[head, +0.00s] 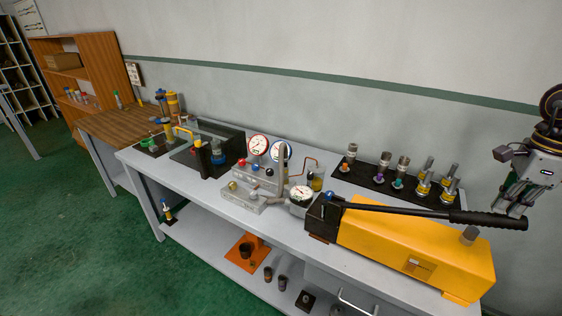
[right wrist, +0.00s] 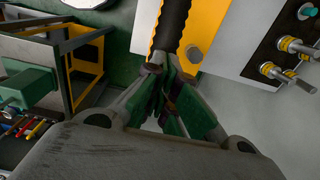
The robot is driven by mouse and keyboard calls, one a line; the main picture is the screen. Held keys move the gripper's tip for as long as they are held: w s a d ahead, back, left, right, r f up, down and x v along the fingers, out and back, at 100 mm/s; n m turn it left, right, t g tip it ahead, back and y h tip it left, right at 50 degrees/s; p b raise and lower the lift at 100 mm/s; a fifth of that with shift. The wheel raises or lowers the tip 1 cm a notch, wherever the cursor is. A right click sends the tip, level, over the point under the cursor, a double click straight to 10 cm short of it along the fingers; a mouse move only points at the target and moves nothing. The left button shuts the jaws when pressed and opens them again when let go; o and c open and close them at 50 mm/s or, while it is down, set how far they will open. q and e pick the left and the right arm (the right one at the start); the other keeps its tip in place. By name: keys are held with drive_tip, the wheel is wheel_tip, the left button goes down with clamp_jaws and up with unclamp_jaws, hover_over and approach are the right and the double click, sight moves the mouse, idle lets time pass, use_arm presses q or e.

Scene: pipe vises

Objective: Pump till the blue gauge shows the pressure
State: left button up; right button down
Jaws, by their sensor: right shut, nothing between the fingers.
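The yellow hand pump (head: 415,248) lies on the right end of the bench. Its long lever with a black grip (head: 487,218) lies low along the pump's top, its end past the right side. The blue-rimmed gauge (head: 281,151) stands mid-bench, partly hidden; I cannot read its needle. My right gripper (head: 512,207) is just above the grip's end, shut and empty. In the right wrist view, the closed green fingertips (right wrist: 174,77) are by the tip of the black grip (right wrist: 171,26); I cannot tell whether they touch. My left gripper is out of view.
A red-rimmed gauge (head: 258,145) stands beside the blue one, and a third gauge (head: 301,195) is by the pump's head. A black rack (head: 372,180) of several fittings lies behind the pump. Vises (head: 205,155) occupy the left end. Room above the lever is free.

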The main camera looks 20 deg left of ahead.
drive_tip(key=shift+s+d+f+b, duration=0.1)
drive_tip(key=shift+d+f+b, duration=0.1)
drive_tip(key=shift+f+b, duration=0.45)
drive_tip(key=shift+d+f+b, duration=0.15)
drive_tip(key=shift+f+b, duration=0.15)
drive_tip(key=shift+f, duration=0.55)
drive_tip(key=shift+r, duration=0.1)
drive_tip(key=shift+a+r+p, duration=0.3)
drive_tip(key=shift+r+p, duration=0.15)
drive_tip(key=shift+r, duration=0.35)
drive_tip(key=shift+a+r+p, duration=0.25)
drive_tip(key=shift+r+p, duration=0.2)
drive_tip(key=shift+r, duration=0.55)
drive_tip(key=shift+r+p, duration=1.65)
drive_tip(key=shift+r, duration=0.85)
drive_tip(key=shift+f, duration=0.1)
